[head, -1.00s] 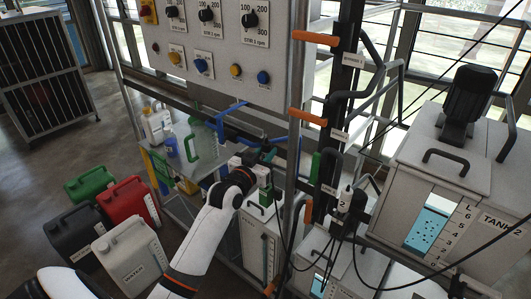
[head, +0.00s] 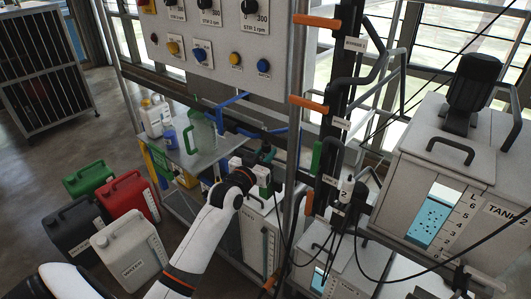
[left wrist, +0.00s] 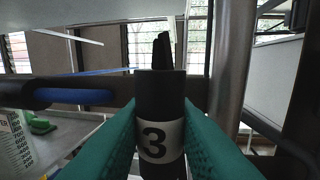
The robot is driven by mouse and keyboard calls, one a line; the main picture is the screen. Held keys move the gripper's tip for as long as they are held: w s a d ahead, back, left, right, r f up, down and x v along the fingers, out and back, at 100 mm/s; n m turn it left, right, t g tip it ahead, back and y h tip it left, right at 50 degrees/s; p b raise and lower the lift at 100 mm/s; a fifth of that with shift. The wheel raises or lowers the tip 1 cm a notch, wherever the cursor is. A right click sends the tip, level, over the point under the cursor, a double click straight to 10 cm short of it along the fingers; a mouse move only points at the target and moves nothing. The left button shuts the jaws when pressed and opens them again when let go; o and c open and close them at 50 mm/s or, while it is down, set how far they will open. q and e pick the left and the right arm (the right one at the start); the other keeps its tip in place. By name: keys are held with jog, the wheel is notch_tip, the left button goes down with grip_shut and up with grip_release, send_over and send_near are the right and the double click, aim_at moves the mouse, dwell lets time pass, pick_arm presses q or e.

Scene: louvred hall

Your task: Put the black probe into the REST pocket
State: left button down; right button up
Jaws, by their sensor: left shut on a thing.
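My left gripper (head: 266,160) is beside the metal post below the control panel. In the left wrist view its teal fingers (left wrist: 158,128) are shut on a black cylinder marked 3, the black probe (left wrist: 159,88). The probe stands about upright between the fingers, with a black cable or stem at its top; its lower end is out of frame. In the head view the probe is too small to make out clearly. I cannot pick out the REST pocket; small labels on the dark upright (head: 341,123) are unreadable. My right gripper is not in view.
The metal post (head: 292,120) and the control panel (head: 215,35) are close to the gripper. A light probe marked 2 (head: 346,190) hangs to the right among black cables. A shelf (head: 200,155) holds jugs. TANK 2 (head: 475,170) stands at right.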

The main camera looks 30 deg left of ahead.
pick_arm(q)
jog(key=shift+f+b, duration=1.25)
jog(key=shift+f, duration=0.8)
jog(key=c, duration=1.1)
grip_release()
jog(key=s+r+p, duration=0.2)
jog(key=p, duration=0.1)
jog(key=s+r+p, duration=0.2)
jog(key=p, duration=0.1)
jog(key=shift+s+d+r, duration=0.1)
jog(key=shift+d+r, duration=0.05)
jog(key=shift+r, duration=0.2)
jog(key=shift+s+r+p, duration=0.2)
jog(key=shift+s+p, duration=0.2)
jog(key=shift+p, duration=0.25)
jog(key=shift+f, duration=0.1)
